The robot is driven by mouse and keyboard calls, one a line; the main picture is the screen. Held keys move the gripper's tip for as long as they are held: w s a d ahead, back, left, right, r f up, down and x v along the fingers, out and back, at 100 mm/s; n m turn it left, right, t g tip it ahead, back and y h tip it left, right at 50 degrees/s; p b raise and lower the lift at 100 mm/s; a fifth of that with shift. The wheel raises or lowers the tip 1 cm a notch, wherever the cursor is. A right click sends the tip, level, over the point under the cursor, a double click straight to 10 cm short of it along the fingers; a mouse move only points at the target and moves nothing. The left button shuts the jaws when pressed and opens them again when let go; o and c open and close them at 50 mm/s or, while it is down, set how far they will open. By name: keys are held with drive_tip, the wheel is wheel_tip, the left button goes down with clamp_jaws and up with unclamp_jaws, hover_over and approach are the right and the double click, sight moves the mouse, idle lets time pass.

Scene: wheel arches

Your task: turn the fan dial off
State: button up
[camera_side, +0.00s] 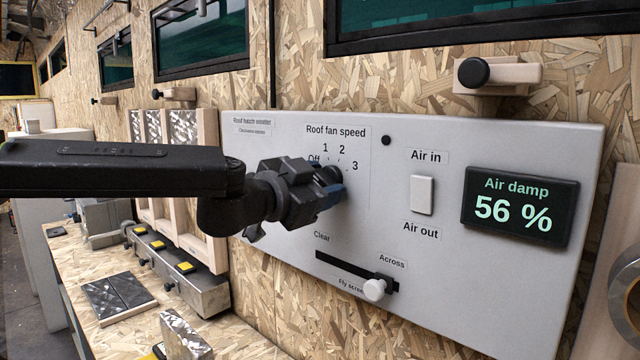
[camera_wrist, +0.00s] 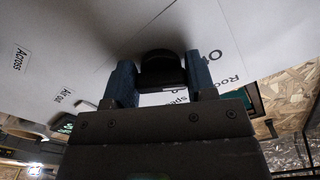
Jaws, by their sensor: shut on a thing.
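The fan dial (camera_wrist: 162,70) is a round black knob on the grey panel (camera_side: 440,290), under the label "Roof fan speed" with marks Off, 1, 2 and 3 around it. My gripper (camera_side: 335,185) is at the dial, shut on it. In the wrist view my gripper's two blue-grey fingers (camera_wrist: 162,82) stand on either side of the dial. In the side view my gripper covers most of the dial, and its pointer cannot be seen, so I cannot tell which mark it points to.
To the right on the panel are a white Air in/Air out rocker switch (camera_side: 422,195) and a display (camera_side: 520,207) reading "Air damp 56 %". Below is a fly screen slider (camera_side: 374,289) near "Across". A workbench (camera_side: 85,270) with small boxes stands at lower left.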

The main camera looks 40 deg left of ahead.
drive_tip(key=o, duration=0.9)
drive_tip(key=shift+o, duration=0.2)
drive_tip(key=s, duration=1.3)
drive_tip(key=shift+s, duration=0.4)
drive_tip(key=s+a+f+n+g+y, duration=0.4)
drive_tip(key=a+f+g, duration=0.2)
drive_tip(key=f, duration=0.5)
drive_tip(key=s+d+f+n+g+h, duration=0.1)
drive_tip(key=s+f+g+h, duration=0.3)
drive_tip(key=s+f+g, duration=0.2)
wheel_tip(320, 180, down, 2)
drive_tip(key=shift+s+f+n, duration=0.25)
drive_tip(key=shift+s+n, duration=0.15)
